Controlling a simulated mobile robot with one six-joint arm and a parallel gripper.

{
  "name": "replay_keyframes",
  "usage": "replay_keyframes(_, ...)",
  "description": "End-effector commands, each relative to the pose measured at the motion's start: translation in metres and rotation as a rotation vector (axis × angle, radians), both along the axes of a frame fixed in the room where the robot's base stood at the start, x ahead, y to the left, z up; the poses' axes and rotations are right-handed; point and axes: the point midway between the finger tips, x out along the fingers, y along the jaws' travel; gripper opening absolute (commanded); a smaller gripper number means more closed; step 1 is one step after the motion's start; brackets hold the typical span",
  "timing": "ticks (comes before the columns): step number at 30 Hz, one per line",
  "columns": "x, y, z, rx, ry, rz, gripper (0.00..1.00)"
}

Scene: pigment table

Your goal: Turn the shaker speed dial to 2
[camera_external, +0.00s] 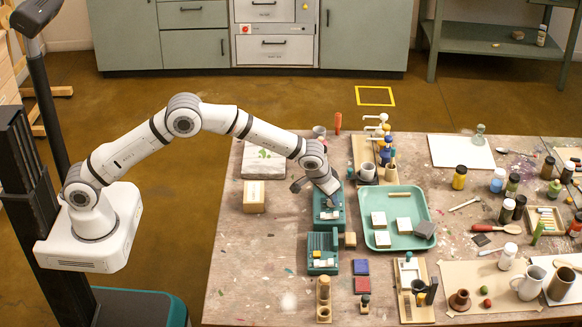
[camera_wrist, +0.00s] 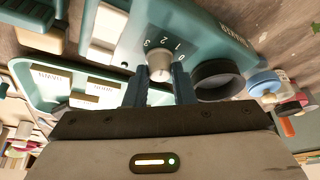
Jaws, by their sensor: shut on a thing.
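The teal shaker (camera_external: 341,219) stands on the near-left part of the table, under my gripper (camera_external: 327,192). Its teal body also shows in the wrist view (camera_wrist: 205,28), with white figures 0, 1, 2 and 3 in an arc around a pale round dial (camera_wrist: 159,63). My gripper in the wrist view (camera_wrist: 161,80) is shut on the dial, one dark finger on each side. I cannot tell which figure the dial points to. In the external view my wrist and gripper hide the dial.
A second teal device (camera_external: 323,262) stands just in front. A green tray (camera_external: 378,243) with pale blocks lies to the right. A dark round cup-like part (camera_wrist: 218,81) sits close right of the dial in the wrist view. The table's front left is clear.

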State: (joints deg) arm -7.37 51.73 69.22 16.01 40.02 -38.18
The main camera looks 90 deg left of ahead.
Motion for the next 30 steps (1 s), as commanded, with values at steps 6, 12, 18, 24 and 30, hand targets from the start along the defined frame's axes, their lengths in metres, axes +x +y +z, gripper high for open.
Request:
replay_keyframes(6, 0.001, 0.000, 0.001, -0.001, -0.002, 0.001, 0.00)
replay_keyframes(12, 0.000, 0.000, 0.001, 0.000, -0.002, 0.001, 0.29)
replay_keyframes(18, 0.000, 0.000, 0.001, 0.001, -0.001, 0.000, 0.44)
replay_keyframes(24, 0.000, 0.000, 0.001, 0.000, 0.000, 0.000, 0.44)
replay_keyframes(30, -0.005, -0.004, 0.018, 0.000, -0.004, -0.001, 0.44)
